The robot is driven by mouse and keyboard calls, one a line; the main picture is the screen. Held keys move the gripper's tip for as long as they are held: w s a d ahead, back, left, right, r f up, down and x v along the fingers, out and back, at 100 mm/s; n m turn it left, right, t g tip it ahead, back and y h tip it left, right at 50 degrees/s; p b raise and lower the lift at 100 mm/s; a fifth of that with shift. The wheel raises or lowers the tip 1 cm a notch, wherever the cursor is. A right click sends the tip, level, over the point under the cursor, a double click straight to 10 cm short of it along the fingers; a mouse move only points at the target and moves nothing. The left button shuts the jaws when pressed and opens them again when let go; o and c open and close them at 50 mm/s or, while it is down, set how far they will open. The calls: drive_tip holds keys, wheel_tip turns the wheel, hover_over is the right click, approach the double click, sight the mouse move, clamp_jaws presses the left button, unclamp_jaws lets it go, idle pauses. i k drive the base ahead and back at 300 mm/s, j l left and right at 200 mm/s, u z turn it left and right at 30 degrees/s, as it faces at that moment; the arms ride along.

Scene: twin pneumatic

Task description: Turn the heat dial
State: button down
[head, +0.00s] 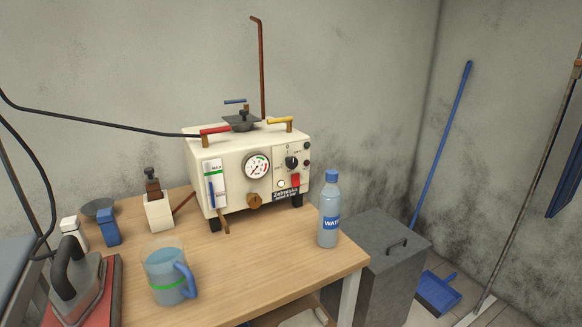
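A cream steam generator box (228,173) stands on the wooden table against the wall. Its front has a round pressure gauge (257,166). A black round dial (292,163) with a "0" mark above it sits on the panel right of the gauge. A brown knob (254,201) sits below the gauge. I cannot tell for certain which of these is the heat dial. A red switch (295,181) is below the black dial. My gripper is not in view.
A water bottle (329,212) stands at the table's right, near the box's front corner. A measuring jug (167,274) and an iron (82,275) are at the front left. A black hose (110,121) runs to the box. The table's front middle (250,265) is clear.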

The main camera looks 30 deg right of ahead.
sight(292, 162)
drive_tip(key=i+j+u, duration=0.1)
drive_tip(key=u, duration=0.4)
drive_tip(key=i+j+u, duration=0.1)
drive_tip(key=u, duration=0.4)
drive_tip(key=i+j+u, duration=0.25)
drive_tip(key=i, duration=0.4)
drive_tip(key=i+j+u, duration=0.2)
drive_tip(key=i, duration=0.45)
drive_tip(key=z, duration=0.4)
drive_tip(key=l+z, duration=0.1)
drive_tip(key=z, duration=0.75)
drive_tip(key=l+z, duration=0.15)
drive_tip(key=z, duration=0.25)
drive_tip(key=i, duration=0.5)
